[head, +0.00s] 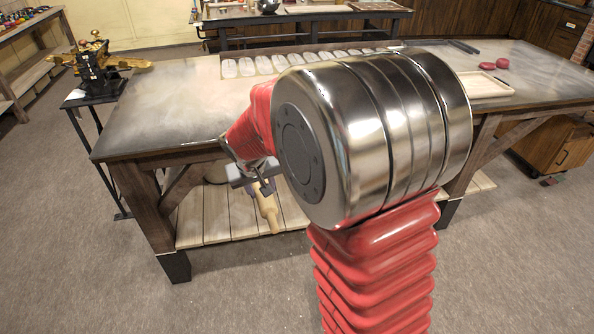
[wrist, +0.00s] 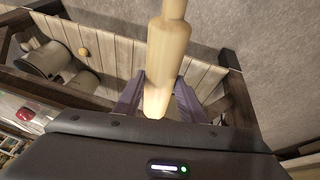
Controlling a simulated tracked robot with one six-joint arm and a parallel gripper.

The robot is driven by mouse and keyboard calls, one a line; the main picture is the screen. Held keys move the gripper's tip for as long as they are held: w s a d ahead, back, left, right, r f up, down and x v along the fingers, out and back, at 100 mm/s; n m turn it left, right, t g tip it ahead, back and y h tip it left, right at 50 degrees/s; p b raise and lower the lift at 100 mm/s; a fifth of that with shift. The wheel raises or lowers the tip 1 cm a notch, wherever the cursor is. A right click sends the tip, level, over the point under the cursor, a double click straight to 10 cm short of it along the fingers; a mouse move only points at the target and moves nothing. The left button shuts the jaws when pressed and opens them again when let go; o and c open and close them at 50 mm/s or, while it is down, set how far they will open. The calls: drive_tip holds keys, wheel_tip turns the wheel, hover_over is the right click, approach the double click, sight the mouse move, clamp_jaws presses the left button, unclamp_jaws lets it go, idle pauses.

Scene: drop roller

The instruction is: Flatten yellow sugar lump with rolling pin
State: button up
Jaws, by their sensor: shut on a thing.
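My gripper (head: 256,187) is in front of the near edge of the worktable, below the level of its top. It is shut on a wooden rolling pin (head: 268,212), which hangs down tilted in the head view. In the wrist view the pale pin (wrist: 168,48) runs up from between the purple fingers of my gripper (wrist: 160,84).
The worktable (head: 165,105) holds a row of pale round shapes (head: 265,65), red lumps (head: 487,66) and a wooden tray (head: 487,87). A slatted lower shelf (head: 205,222) lies beneath. A side stand (head: 95,97) bears a brass device. The tabletop's left part is clear.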

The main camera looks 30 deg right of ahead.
drive_tip(key=a+f+n, duration=0.1)
drive_tip(key=a+f, duration=0.2)
drive_tip(key=a, duration=0.5)
drive_tip(key=shift+w+f+n+y, duration=0.3)
drive_tip(key=shift+w+f+n, duration=0.05)
drive_tip(key=shift+n, duration=0.05)
drive_tip(key=shift+a, duration=0.15)
